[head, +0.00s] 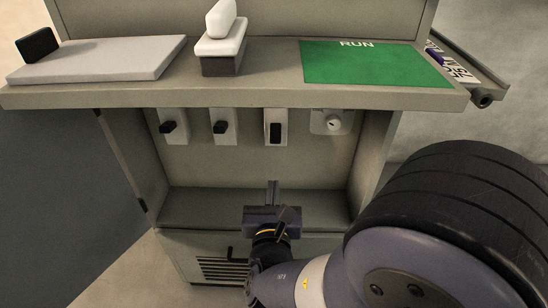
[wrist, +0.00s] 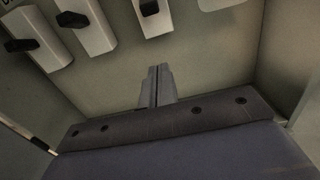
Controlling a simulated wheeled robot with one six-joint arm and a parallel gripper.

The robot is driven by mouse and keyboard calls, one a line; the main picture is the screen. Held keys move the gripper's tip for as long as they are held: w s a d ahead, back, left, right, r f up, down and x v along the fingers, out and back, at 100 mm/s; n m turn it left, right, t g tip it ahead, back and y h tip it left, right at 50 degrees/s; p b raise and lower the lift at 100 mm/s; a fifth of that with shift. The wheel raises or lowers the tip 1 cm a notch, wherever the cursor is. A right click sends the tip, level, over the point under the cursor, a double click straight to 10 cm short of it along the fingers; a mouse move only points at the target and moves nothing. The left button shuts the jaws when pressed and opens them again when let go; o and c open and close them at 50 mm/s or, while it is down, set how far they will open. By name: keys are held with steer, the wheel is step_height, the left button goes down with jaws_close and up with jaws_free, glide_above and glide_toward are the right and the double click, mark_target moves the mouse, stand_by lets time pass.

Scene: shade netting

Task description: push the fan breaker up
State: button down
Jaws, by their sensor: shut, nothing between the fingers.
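Three white breaker housings with black levers hang in a row in the recess under the counter: left (head: 174,126), middle (head: 223,126) and right (head: 275,127). No readable label shows which one is the fan breaker. The levers of the left and middle ones stick out; the right one's black piece lies flatter in its face.
A round knob on a pale plate (head: 332,122) sits right of the breakers. The counter (head: 240,97) overhangs them, carrying a grey slab (head: 100,60), a white-topped block (head: 221,48) and a green RUN mat (head: 370,65). Side walls and a lower ledge (head: 190,208) bound the recess.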

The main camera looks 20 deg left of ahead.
mark_target(276, 133)
steer(key=b+x, duration=0.2)
steer(key=x, duration=0.8)
steer(key=r, duration=0.1)
steer(key=s+r, duration=0.1)
steer(key=r, duration=0.1)
steer(key=shift+s+d+r, duration=0.15)
steer(key=shift+d+r, duration=0.15)
steer(key=shift+r, duration=0.1)
steer(key=shift+r+p, duration=0.2)
steer(key=shift+p, duration=0.2)
